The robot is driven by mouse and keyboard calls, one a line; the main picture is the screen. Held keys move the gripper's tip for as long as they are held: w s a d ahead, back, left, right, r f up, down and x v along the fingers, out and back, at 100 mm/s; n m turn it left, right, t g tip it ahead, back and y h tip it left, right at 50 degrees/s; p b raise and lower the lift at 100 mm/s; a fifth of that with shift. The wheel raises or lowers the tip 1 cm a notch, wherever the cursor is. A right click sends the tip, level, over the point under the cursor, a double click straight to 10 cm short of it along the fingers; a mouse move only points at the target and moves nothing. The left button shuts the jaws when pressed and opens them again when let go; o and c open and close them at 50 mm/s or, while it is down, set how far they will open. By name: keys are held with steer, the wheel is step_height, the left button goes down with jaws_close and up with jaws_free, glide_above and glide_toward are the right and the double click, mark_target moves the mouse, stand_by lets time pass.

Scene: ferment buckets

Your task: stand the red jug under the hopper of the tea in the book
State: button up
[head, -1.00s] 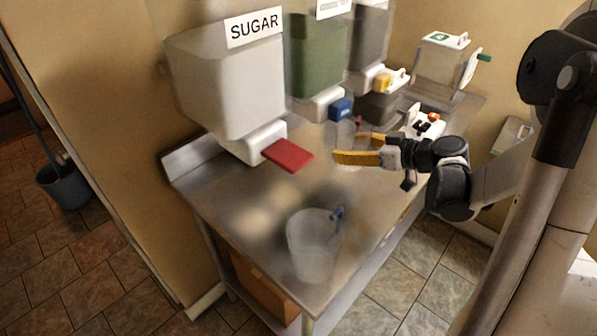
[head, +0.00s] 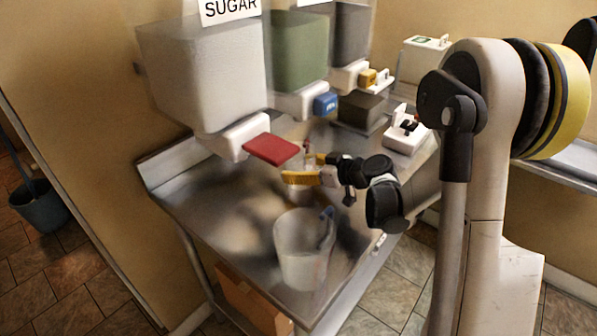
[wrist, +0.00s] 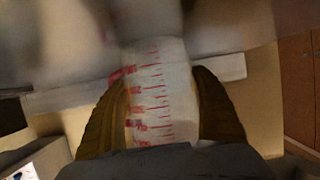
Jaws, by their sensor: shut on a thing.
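My gripper (head: 298,169) is shut on a clear jug with red measuring marks (wrist: 160,95), one yellow finger on each side. In the head view the fingers hide most of this jug, and a small red part (head: 307,147) shows behind them. It is above the bench, right of the red slide; its height is unclear. The white hopper (head: 203,75) is labelled SUGAR. Right of it stand a green-filled hopper (head: 298,50) with a blue slide (head: 325,103) and a dark-filled hopper (head: 352,35) with a yellow slide (head: 368,77). Their labels are cut off or hidden.
A second clear jug with a blue handle (head: 303,253) stands at the bench's front. The red slide (head: 271,149) juts out under the sugar hopper. A dark block (head: 362,112) and a white device (head: 405,132) are farther back. The steel bench's left part (head: 215,195) is clear.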

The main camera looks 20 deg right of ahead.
steer(key=shift+f, duration=0.15)
steer(key=o, duration=1.2)
steer(key=shift+r, duration=0.4)
steer(key=p+v, duration=0.3)
steer(key=v, duration=0.9)
steer(key=shift+s+f+p, duration=0.1)
steer(key=shift+f+p, duration=0.05)
steer(key=shift+p, duration=0.2)
